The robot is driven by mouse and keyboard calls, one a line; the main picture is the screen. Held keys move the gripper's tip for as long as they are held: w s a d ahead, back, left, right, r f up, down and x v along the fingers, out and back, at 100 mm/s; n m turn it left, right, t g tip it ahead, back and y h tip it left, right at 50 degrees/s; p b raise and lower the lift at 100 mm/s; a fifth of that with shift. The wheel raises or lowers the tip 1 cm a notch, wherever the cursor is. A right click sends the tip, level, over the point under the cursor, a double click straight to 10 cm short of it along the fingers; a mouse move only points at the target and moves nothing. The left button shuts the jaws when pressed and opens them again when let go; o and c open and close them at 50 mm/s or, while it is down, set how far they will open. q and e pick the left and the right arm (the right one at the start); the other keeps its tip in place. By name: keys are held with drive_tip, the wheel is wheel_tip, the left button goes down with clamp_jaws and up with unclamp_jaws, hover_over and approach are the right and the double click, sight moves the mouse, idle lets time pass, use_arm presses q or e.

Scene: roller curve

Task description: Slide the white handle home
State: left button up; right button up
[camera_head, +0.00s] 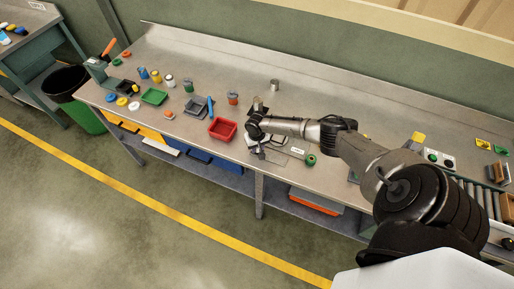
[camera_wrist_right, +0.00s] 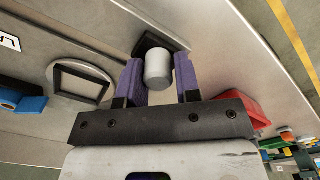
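The white handle (camera_wrist_right: 158,68) is a short, pale cylinder on a dark square base (camera_wrist_right: 150,46) in the right wrist view. My right gripper (camera_wrist_right: 160,80) has its two purple-padded fingers on either side of the handle. The fingers lie close to its sides; whether both pads touch it I cannot tell. In the head view the right gripper (camera_head: 257,122) is a small dark shape over the bench, right of the red bin. My left gripper is in neither view.
The red bin (camera_head: 222,130) stands close to the left of my right gripper. A metal cylinder (camera_head: 274,85) stands behind it, and a green round part (camera_head: 310,160) lies to the right. A dark square frame (camera_wrist_right: 82,82) on a round grey plate is near the handle.

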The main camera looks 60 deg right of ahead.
drive_tip(key=shift+o, duration=0.8)
drive_tip(key=shift+w, duration=0.15)
drive_tip(key=shift+o, duration=1)
drive_tip(key=shift+r, duration=0.2)
wheel_tip(320, 180, up, 14)
drive_tip(key=shift+f, duration=0.25)
